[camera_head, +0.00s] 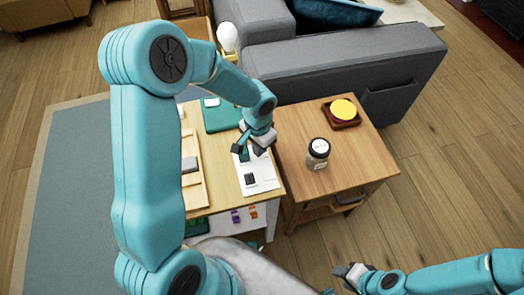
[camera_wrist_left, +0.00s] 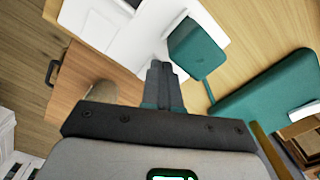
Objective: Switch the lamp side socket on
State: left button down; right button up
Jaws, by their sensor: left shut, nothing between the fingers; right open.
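A white plate (camera_head: 262,183) lies on the wooden desk below my left gripper, with a small dark square (camera_head: 250,180) on it that may be a socket or switch. The plate also shows in the wrist view (camera_wrist_left: 120,45). My left gripper (camera_head: 258,145) is shut and empty above the plate's far part; its fingertips (camera_wrist_left: 162,72) point toward the plate, and contact cannot be told. A teal block (camera_wrist_left: 196,48) is beside the fingertips, with a teal cord. A white bulb-shaped lamp (camera_head: 227,38) stands at the back. My right gripper (camera_head: 352,270) is open and empty, low at the right.
A teal flat case (camera_head: 222,116) and a wooden tray (camera_head: 194,180) lie on the desk. The side table (camera_head: 365,150) holds a jar (camera_head: 318,153) and a yellow disc (camera_head: 343,109) in a wooden holder. A grey sofa (camera_head: 345,65) stands behind.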

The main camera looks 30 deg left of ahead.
pick_arm(q)
jog(key=shift+r+p, duration=2.25)
jog(key=shift+r, duration=1.2)
pick_arm(e)
notch_tip(320, 180, up, 5)
jog(key=shift+f, duration=0.15)
jog(key=shift+s, duration=0.1)
